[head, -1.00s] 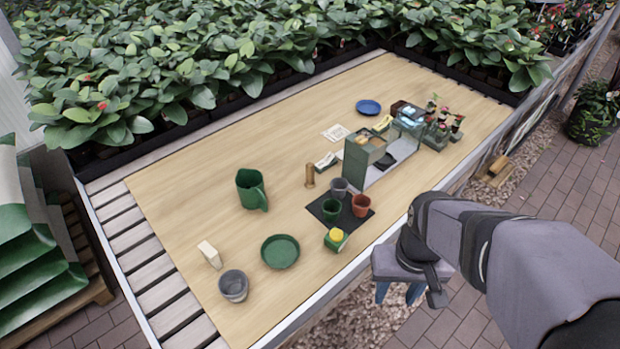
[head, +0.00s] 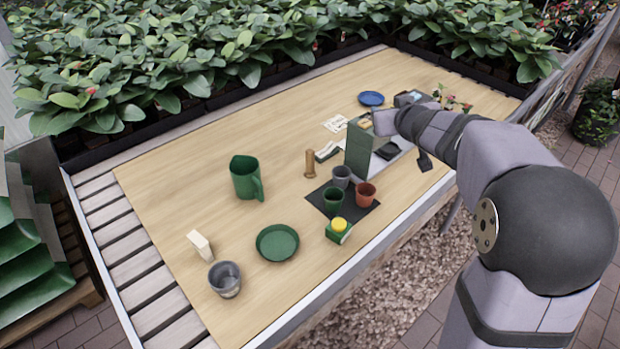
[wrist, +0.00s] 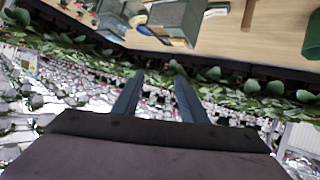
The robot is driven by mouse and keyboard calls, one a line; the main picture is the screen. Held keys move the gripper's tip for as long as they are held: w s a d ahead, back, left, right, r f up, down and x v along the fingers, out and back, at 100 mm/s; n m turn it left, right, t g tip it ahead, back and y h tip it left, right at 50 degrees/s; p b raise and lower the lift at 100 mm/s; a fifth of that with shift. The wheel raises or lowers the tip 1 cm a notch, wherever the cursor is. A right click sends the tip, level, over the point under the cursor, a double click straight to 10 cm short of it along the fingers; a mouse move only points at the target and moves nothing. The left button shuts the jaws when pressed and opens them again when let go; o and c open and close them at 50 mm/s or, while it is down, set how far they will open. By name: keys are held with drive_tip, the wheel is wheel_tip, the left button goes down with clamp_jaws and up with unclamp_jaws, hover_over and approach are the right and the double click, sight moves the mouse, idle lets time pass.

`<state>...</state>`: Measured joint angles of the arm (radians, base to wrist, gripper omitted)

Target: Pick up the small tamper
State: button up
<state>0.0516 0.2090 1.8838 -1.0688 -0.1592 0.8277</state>
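The small tamper is most likely the upright light-brown wooden cylinder (head: 310,164) standing on the table, left of the dark green upright panel. A thin brown wooden piece (wrist: 248,14) at the top of the wrist view may be the same tamper. My gripper (wrist: 157,75) shows two dark blue-grey fingers apart with nothing between them. In the wrist view the fingers point towards the plants behind the table. In the head view my arm reaches over the right part of the table, away from the wooden cylinder, and its fingers cannot be made out clearly.
A green jug (head: 246,178) stands left of the cylinder. A dark mat (head: 318,201) with several small pots lies in front, beside a yellow-topped green box (head: 339,230). The green panel (head: 358,150) stands between cylinder and arm. A green dish (head: 277,243) lies front left; the table's left-middle is clear.

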sight(312, 157)
drive_tip(key=w+a+f+n+g+y+b, duration=0.1)
drive_tip(key=a+f+n+y+b, duration=0.1)
drive_tip(key=a+f+n+y, duration=0.3)
drive_tip(key=w+a+f+g+y+b, duration=0.1)
drive_tip(key=a+g+y+b, duration=0.15)
drive_tip(key=a, duration=0.45)
wheel_tip(312, 157, down, 13)
drive_tip(key=shift+n+y, duration=0.35)
drive_tip(key=shift+n, duration=0.05)
drive_tip(key=shift+a+r+x, duration=0.1)
drive_tip(key=shift+a+x, duration=0.05)
drive_tip(key=shift+x, duration=1.6)
drive_tip(key=shift+a+r+x, duration=0.1)
drive_tip(key=shift+x, duration=1.7)
drive_tip(key=shift+s, duration=0.2)
clamp_jaws()
